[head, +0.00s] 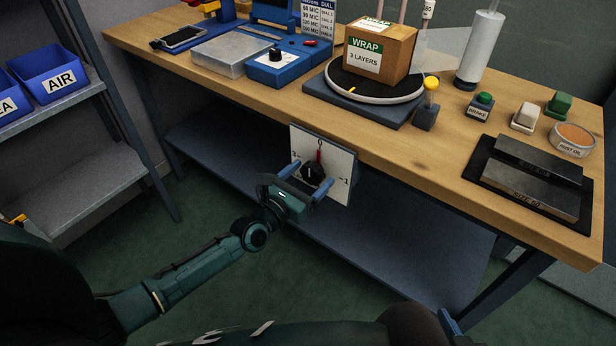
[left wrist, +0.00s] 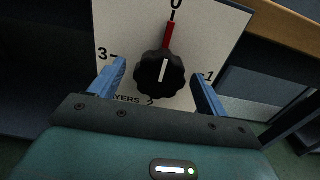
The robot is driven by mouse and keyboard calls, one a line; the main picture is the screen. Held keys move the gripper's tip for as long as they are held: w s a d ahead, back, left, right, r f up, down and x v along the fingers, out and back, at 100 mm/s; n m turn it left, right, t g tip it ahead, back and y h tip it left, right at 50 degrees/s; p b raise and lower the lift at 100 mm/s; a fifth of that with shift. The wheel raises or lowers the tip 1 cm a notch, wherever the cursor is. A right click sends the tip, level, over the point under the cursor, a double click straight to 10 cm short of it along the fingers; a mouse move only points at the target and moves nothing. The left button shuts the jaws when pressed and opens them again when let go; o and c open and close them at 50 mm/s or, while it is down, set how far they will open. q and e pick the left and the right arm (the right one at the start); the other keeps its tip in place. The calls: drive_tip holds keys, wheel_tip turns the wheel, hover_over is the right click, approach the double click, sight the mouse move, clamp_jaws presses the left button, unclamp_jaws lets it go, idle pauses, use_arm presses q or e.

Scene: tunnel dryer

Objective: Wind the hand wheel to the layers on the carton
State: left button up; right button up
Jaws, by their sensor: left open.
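The carton (head: 382,50) stands on the round turntable (head: 347,88) and its label reads "WRAP 3 LAYERS". Below the bench's front edge is a white dial plate (head: 341,172) marked 0, 1, 2 and 3, with "LAYERS" partly hidden. The black hand wheel (left wrist: 160,78) sits at its middle. The red pointer (left wrist: 169,36) and the wheel's white line both point up at 0. My left gripper (head: 307,178) is open, its blue fingers on either side of the wheel, apparently not touching it. A blue piece at the bottom edge seems to be my right gripper (head: 448,323); its fingers cannot be made out.
The wooden bench (head: 430,158) holds a yellow-topped post (head: 429,100), a green button block (head: 481,105), a rust tin (head: 571,138) and dark metal plates (head: 530,175). A lower shelf (head: 400,250) runs beneath. Blue bins (head: 55,72) stand on a rack at left.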

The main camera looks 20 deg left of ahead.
use_arm(q)
drive_tip(key=shift+c, duration=0.5)
drive_tip(key=c, duration=0.9)
drive_tip(key=shift+m, duration=0.3)
